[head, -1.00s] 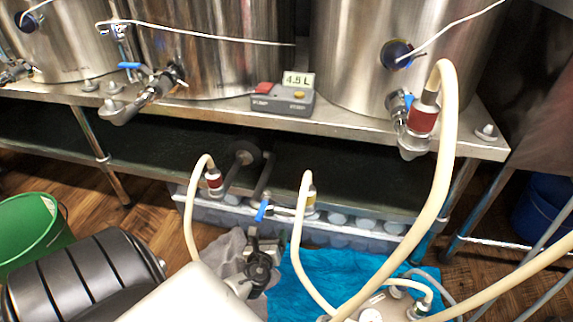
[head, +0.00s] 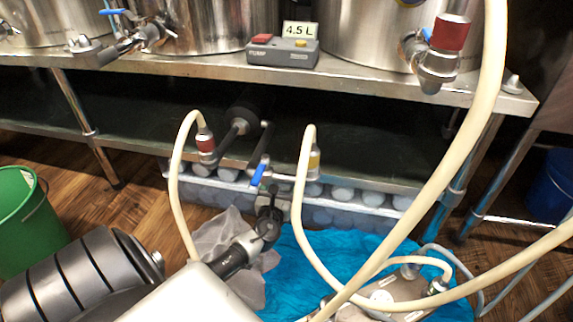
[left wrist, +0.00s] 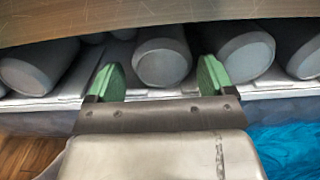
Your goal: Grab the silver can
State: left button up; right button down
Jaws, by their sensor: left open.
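Several alike silver-grey cans lie on their sides in a low row under the shelf, ends facing me. In the left wrist view, one silver can (left wrist: 162,62) shows between the fingers of my left gripper (left wrist: 162,78), which is open with green pads. Another can (left wrist: 246,56) lies just right of the right finger, and one more (left wrist: 38,66) lies at the left. I cannot tell how deep the fingers reach beside the middle can. In the head view, my left gripper (head: 271,196) is at the row's front, hiding the cans behind it; other cans (head: 342,195) show to its right.
A blue cloth (head: 300,262) and a green bucket (head: 25,225) are on the floor.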

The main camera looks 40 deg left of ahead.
pick_arm(q)
jog(key=b+x, duration=0.1)
jog(key=x, duration=0.1)
jog(key=b+x, duration=0.1)
jog(key=x, duration=0.1)
jog(key=shift+d+f, duration=0.1)
jog(key=shift+f, duration=0.1)
jog(key=c, duration=0.7)
jog(key=shift+r, duration=0.15)
